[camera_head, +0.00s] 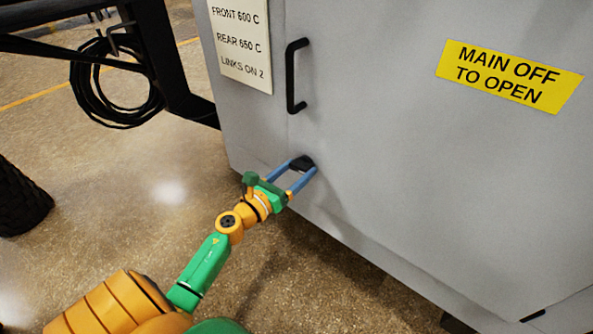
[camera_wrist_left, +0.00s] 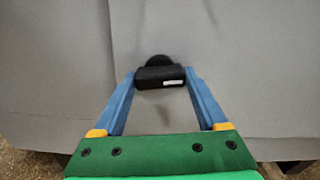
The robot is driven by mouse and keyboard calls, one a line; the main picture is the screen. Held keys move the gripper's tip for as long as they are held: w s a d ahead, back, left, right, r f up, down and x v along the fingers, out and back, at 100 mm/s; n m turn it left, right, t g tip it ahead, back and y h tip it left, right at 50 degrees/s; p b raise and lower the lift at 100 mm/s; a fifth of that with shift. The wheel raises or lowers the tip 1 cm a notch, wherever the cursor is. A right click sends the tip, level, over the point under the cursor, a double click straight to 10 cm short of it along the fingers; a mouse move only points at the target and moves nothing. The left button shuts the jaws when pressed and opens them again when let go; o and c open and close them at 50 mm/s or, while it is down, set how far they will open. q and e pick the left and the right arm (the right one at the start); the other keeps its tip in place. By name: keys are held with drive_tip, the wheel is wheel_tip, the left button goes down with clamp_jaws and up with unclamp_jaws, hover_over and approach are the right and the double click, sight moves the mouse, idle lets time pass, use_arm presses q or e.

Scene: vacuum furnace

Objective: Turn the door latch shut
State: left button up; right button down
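The black door latch (camera_head: 301,162) is on the lower part of the grey furnace door (camera_head: 400,170). In the left wrist view the latch (camera_wrist_left: 160,78) is a black bar lying roughly crosswise, with a rounded hub behind it and a small white mark. My left gripper (camera_head: 303,169) is open, with its blue fingers on either side of the bar's ends. The fingertips (camera_wrist_left: 160,76) are very close to the bar; I cannot tell for sure whether they touch it. My right gripper is not in view.
A black vertical handle (camera_head: 292,76) stands out from the door above the latch. A yellow sign (camera_head: 508,76) and a white label plate (camera_head: 240,40) are on the furnace. A coiled black cable (camera_head: 115,85) hangs at left. The floor in front is clear.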

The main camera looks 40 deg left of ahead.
use_arm(q)
drive_tip(key=shift+c, duration=1.1)
